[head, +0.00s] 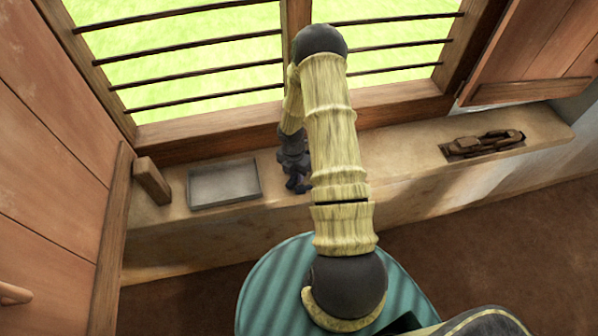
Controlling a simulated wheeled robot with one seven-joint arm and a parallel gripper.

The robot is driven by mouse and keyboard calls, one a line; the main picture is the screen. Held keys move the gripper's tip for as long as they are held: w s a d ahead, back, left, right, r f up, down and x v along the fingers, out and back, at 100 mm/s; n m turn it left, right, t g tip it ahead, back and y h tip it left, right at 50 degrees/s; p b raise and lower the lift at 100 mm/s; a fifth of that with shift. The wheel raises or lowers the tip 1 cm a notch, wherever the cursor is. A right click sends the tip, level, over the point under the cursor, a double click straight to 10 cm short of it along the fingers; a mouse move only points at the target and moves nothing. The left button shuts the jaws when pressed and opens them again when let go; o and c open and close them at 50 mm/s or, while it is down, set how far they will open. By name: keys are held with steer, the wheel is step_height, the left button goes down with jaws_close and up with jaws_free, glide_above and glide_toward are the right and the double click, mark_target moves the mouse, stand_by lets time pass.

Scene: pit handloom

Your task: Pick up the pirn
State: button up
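My gripper (297,184) is low over the window ledge, just right of a shallow grey tray. It is dark and small in the head view, and my own arm covers part of the space beside it. I cannot tell whether its fingers are open or shut, or whether anything is between them. I cannot make out a pirn for certain; one at the gripper or behind my arm would be hidden.
The shallow grey tray (224,201) on the ledge looks empty. A wooden block (152,181) stands at the ledge's left end. Dark brown wooden pieces (487,143) lie in a recess at right. A barred window (200,45) is behind. The ledge (410,165) between arm and recess is clear.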

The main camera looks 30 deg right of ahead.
stand_by(0.4)
jaws_close()
steer(key=shift+r, duration=0.1)
step_height(320, 180, up, 10)
stand_by(0.5)
stand_by(0.4)
